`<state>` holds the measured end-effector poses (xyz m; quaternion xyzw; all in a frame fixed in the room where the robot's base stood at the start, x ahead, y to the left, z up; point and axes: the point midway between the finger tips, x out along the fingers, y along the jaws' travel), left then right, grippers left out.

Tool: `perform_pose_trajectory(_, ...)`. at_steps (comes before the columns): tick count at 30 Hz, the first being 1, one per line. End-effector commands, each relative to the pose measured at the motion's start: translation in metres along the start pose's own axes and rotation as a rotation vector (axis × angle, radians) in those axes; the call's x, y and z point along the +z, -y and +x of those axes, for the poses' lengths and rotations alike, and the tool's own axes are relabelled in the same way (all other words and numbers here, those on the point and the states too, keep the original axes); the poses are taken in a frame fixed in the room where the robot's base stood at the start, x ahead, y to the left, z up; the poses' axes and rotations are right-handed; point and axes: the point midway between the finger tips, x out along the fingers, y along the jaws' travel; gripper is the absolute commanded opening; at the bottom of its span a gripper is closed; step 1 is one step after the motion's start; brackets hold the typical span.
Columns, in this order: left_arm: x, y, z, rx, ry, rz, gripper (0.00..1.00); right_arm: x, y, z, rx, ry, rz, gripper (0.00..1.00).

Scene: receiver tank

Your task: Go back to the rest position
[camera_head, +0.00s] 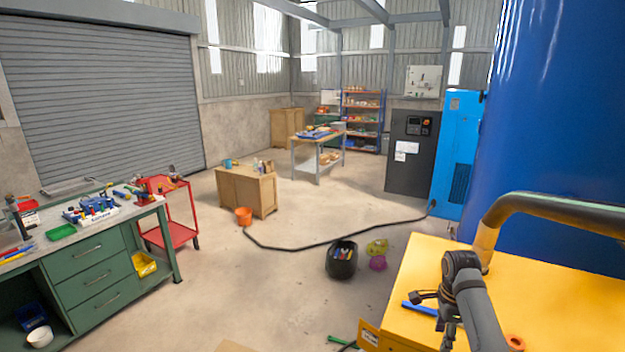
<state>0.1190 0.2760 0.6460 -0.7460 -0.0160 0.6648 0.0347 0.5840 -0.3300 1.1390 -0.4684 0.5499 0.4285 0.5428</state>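A dark grey arm of mine (477,310), which I take to be my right arm, rises from the bottom edge at the right of the head view. Its rounded joint (461,268) stands in front of a yellow surface. Small dark parts (424,297) stick out to the left of that joint, and more hang below it. I cannot make out the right gripper's fingertips, whether they are open or shut, or anything held. My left arm and gripper are not in view.
The yellow-topped unit (560,300) carries a blue item (420,308) and an orange ring (515,341). A thick pipe (545,203) and blue tank (560,120) stand behind. A green workbench (95,277) is left.

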Motion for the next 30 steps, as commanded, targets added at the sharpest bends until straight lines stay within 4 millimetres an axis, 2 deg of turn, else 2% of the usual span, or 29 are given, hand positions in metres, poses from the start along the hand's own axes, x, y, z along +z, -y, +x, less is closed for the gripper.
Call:
perform_pose_trajectory(3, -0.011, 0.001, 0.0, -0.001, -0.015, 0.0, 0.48, 0.006, -0.021, 0.024, -0.02, -0.017, -0.163, 0.44)
perform_pose_trajectory(8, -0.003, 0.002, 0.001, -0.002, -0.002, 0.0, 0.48, 0.015, -0.059, 0.056, -0.058, -0.043, -0.447, 0.44)
perform_pose_trajectory(12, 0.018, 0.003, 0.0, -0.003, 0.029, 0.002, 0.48, 0.025, -0.11, 0.081, -0.099, -0.072, -0.777, 0.44)
perform_pose_trajectory(15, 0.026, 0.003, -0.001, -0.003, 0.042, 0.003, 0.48, 0.031, -0.15, 0.089, -0.132, -0.099, -1.023, 0.44)
perform_pose_trajectory(21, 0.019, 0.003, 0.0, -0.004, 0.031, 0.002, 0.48, 0.037, -0.209, 0.086, -0.179, -0.149, -1.379, 0.44)
perform_pose_trajectory(27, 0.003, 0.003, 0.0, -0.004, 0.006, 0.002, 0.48, 0.039, -0.252, 0.072, -0.21, -0.197, -1.633, 0.44)
perform_pose_trajectory(30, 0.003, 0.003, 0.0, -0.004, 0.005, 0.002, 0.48, 0.039, -0.269, 0.063, -0.222, -0.222, -1.74, 0.44)
